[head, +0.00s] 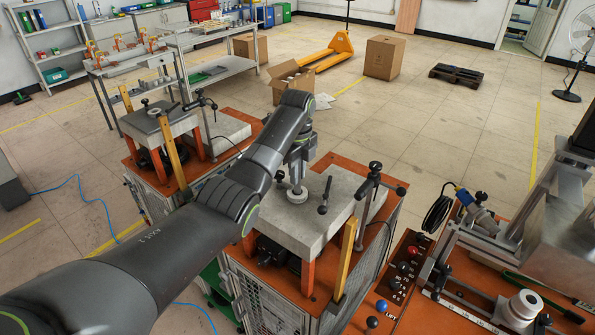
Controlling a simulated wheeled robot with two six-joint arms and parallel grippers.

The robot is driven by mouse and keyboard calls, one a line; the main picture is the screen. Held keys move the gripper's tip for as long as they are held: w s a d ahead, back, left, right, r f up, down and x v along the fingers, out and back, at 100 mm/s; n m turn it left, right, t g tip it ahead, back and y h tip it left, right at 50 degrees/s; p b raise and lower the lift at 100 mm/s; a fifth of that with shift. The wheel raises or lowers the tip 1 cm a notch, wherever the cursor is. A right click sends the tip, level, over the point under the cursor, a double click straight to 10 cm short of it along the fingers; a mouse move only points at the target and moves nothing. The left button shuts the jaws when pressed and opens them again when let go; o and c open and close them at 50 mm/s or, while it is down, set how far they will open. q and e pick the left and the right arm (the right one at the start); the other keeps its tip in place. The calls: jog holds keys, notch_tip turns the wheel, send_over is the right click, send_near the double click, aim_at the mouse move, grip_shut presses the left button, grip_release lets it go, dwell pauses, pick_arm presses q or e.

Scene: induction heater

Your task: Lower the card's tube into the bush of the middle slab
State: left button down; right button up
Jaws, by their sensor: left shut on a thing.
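The middle slab (333,190) is a grey block on an orange-topped cabinet, below my left arm. A pale round bush (297,195) sits on its top. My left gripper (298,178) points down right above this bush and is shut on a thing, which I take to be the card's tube. The arm and gripper hide most of it, and I cannot make out the card itself. I cannot tell whether the tube's lower end is in the bush or just above it. My right gripper is not in view.
Another slab (160,122) on a cabinet stands at the left. A metal frame (480,235) and a knob panel (400,268) are at the right.

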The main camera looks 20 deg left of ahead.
pick_arm(q)
jog(key=shift+f+b, duration=0.55)
jog(key=shift+f, duration=1.25)
jog(key=shift+f, duration=0.1)
jog(key=c, duration=1.3)
grip_release()
jog(key=shift+o, duration=0.2)
